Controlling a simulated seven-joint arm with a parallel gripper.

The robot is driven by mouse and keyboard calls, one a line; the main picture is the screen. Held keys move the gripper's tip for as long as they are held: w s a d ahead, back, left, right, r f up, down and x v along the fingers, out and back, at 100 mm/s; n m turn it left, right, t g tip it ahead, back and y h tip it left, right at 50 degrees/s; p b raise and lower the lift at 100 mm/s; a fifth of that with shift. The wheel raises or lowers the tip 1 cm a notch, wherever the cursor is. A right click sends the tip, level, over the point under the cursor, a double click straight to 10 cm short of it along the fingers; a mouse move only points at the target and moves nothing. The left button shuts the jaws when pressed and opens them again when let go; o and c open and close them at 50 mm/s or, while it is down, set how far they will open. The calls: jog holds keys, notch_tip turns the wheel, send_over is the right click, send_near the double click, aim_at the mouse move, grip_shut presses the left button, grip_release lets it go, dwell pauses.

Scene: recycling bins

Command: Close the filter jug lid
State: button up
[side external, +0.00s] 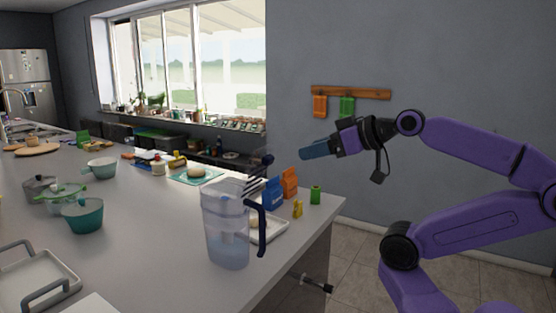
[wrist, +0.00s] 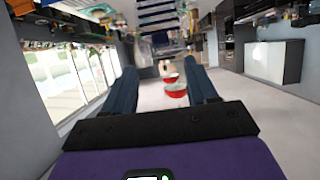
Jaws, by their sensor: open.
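The filter jug (side external: 226,230), clear with bluish contents and a dark blue handle on its right, stands upright on the counter near its right edge. A dark striped part, seemingly the lid (side external: 250,187), shows tilted up at the jug's top by the handle. Its exact angle is hard to tell. My gripper (side external: 303,153) is in the air, above and to the right of the jug, apart from it, pointing left. In the wrist view my gripper (wrist: 163,72) has its two blue fingers apart with nothing between them.
The counter (side external: 150,225) holds a blue carton (side external: 272,194), an orange carton (side external: 290,183), small green and yellow items, and a white tray (side external: 270,230) behind the jug. Teal pots (side external: 83,216) stand left. The wall rack (side external: 350,93) is behind my gripper.

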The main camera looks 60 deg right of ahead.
aim_at(272, 160)
jog(key=x, duration=1)
jog(key=shift+w+f, duration=0.25)
jog(key=shift+w, duration=0.1)
grip_shut()
